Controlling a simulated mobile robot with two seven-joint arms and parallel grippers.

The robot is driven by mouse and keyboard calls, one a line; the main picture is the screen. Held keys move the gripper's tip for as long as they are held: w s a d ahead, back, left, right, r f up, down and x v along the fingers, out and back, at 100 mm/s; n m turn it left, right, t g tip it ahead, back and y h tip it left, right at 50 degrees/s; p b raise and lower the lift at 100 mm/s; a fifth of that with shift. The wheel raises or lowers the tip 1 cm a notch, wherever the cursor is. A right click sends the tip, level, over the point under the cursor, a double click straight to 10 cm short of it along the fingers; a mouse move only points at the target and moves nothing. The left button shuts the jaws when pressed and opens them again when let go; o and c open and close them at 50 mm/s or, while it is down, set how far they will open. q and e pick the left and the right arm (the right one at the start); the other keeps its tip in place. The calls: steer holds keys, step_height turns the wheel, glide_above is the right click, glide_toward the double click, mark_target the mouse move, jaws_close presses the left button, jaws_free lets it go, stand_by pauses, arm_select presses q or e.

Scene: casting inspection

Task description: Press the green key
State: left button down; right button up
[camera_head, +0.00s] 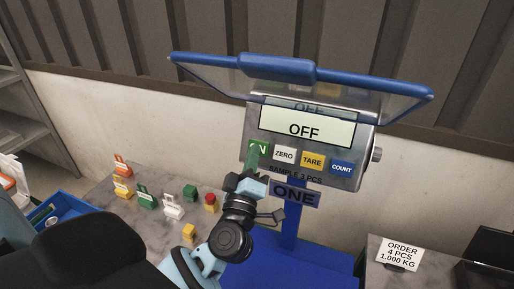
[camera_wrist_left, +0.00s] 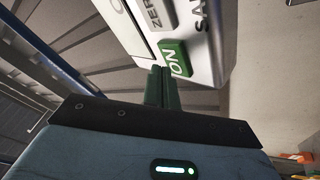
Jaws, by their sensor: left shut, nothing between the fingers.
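The green key (camera_head: 263,147), marked ON, is the leftmost key on the front of a grey scale display unit (camera_head: 309,189). The screen (camera_head: 305,128) reads OFF. My left gripper (camera_head: 252,161) is shut and empty, with its green fingers pointing up at the green key and covering part of it. In the left wrist view the fingertips (camera_wrist_left: 160,72) are at the edge of the green key (camera_wrist_left: 176,58). I cannot tell whether they touch it. My right gripper is not in view.
White ZERO (camera_head: 284,155), yellow TARE (camera_head: 312,161) and blue COUNT (camera_head: 341,168) keys sit right of the green key. A raised clear cover with a blue frame (camera_head: 290,66) stands above the screen. Small coloured blocks and tags lie on the table (camera_head: 150,226) at left. An order card (camera_head: 399,254) stands at right.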

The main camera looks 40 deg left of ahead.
arm_select(q)
steer(key=shift+w, duration=0.1)
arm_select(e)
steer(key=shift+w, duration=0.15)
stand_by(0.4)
arm_select(q)
steer(key=shift+w+f, duration=0.1)
steer(key=shift+w, duration=0.15)
steer(key=shift+a+f, duration=0.1)
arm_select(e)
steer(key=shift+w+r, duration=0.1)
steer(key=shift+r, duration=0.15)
arm_select(q)
steer(key=shift+w, duration=0.1)
steer(key=shift+s+r+p, duration=0.2)
steer(key=shift+s+p, duration=0.25)
steer(key=shift+p, duration=0.2)
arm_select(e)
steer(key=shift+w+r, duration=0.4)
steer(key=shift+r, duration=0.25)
